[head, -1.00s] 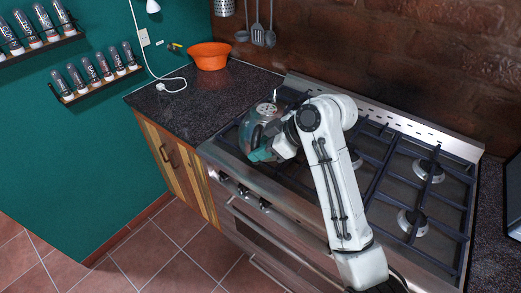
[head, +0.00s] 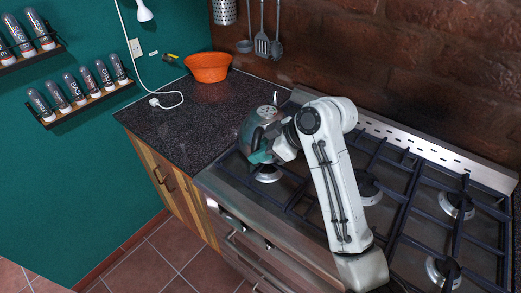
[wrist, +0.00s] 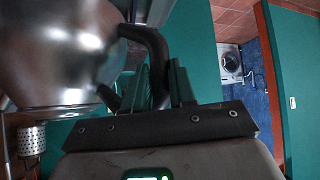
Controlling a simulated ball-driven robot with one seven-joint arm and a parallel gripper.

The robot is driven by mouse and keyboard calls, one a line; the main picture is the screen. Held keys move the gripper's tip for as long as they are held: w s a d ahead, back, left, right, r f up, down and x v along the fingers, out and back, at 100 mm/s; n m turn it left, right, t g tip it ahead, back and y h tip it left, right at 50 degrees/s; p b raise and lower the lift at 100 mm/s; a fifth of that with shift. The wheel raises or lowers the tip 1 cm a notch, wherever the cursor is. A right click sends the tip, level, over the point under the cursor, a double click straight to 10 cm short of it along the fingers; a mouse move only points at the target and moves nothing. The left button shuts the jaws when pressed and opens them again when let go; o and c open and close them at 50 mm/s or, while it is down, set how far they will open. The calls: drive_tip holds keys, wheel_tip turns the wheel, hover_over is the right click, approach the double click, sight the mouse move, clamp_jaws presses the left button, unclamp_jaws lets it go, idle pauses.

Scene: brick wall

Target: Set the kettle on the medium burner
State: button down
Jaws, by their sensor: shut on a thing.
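A shiny metal kettle (head: 258,122) shows at the left end of the stove in the head view, partly hidden by my gripper (head: 264,154). In the wrist view its silver body (wrist: 60,55) fills the upper left, with its black handle (wrist: 155,50) between the teal fingers (wrist: 165,82). My gripper is shut on the handle. The front left burner (head: 268,176) shows just below the kettle and my wrist. I cannot tell exactly how high the kettle is above the grate. A middle burner (head: 370,192) is partly beside my arm.
Two burners (head: 458,205) (head: 442,272) stand bare on the right, under dark grates. An orange bowl (head: 207,67) sits on the dark counter (head: 180,125) left of the stove. Utensils (head: 262,45) hang on the brick wall behind. The counter's front is clear.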

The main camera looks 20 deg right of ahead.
drive_tip(key=shift+f+b, duration=2.05)
drive_tip(key=shift+f, duration=0.45)
drive_tip(key=shift+f+b, duration=0.3)
drive_tip(key=shift+f, duration=0.2)
drive_tip(key=c, duration=0.9)
unclamp_jaws()
drive_tip(key=shift+f, duration=0.1)
drive_tip(key=shift+o, duration=0.3)
drive_tip(key=shift+s+f, duration=0.15)
drive_tip(key=shift+f, duration=0.05)
drive_tip(key=b+v, duration=0.1)
drive_tip(key=v, duration=1)
drive_tip(key=shift+a+r, duration=0.1)
